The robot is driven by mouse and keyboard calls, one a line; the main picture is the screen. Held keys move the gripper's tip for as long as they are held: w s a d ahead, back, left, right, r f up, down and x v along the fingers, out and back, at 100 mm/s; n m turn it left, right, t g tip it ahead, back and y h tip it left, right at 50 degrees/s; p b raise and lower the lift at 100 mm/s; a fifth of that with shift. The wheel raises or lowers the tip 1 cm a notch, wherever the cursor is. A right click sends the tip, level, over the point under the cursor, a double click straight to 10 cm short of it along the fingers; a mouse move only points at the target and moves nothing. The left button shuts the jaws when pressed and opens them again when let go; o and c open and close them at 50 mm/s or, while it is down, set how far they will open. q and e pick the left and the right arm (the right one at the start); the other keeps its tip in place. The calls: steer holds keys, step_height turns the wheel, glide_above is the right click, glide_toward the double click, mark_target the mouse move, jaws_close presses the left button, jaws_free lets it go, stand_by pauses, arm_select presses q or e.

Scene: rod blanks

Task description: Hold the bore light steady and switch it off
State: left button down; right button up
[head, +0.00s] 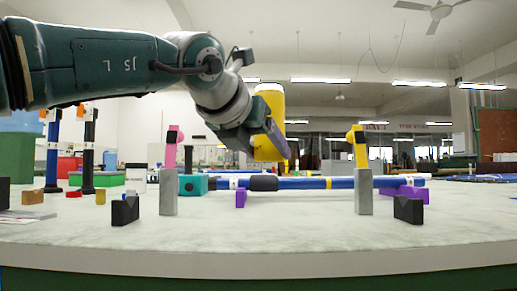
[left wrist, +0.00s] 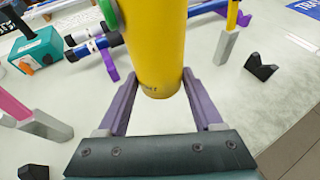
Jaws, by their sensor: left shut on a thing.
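A large yellow cylinder (head: 268,110), which I take to be the bore light, stands nearly upright in my left gripper (head: 272,145) above the table. In the left wrist view the yellow cylinder (left wrist: 157,45) sits between the two purple fingers of the left gripper (left wrist: 160,82), which is shut on it. A green part (left wrist: 108,14) shows at its upper left side; I cannot tell if it is the switch. Its top is cut off in the wrist view, and no glow shows. My right gripper is in neither view.
Black V-blocks (head: 125,211) (head: 408,210) stand near the front. Upright rods (head: 88,150) are at left. The table's front middle is clear.

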mark_target(265, 225)
arm_select(q)
steer(key=shift+f+b, duration=4)
steer(key=shift+f, duration=0.35)
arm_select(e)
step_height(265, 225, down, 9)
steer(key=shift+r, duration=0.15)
arm_select(q)
steer(key=shift+f+b, duration=1.05)
steer(key=shift+b, duration=0.05)
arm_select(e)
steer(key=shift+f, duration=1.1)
arm_select(q)
steer(key=shift+r, duration=0.1)
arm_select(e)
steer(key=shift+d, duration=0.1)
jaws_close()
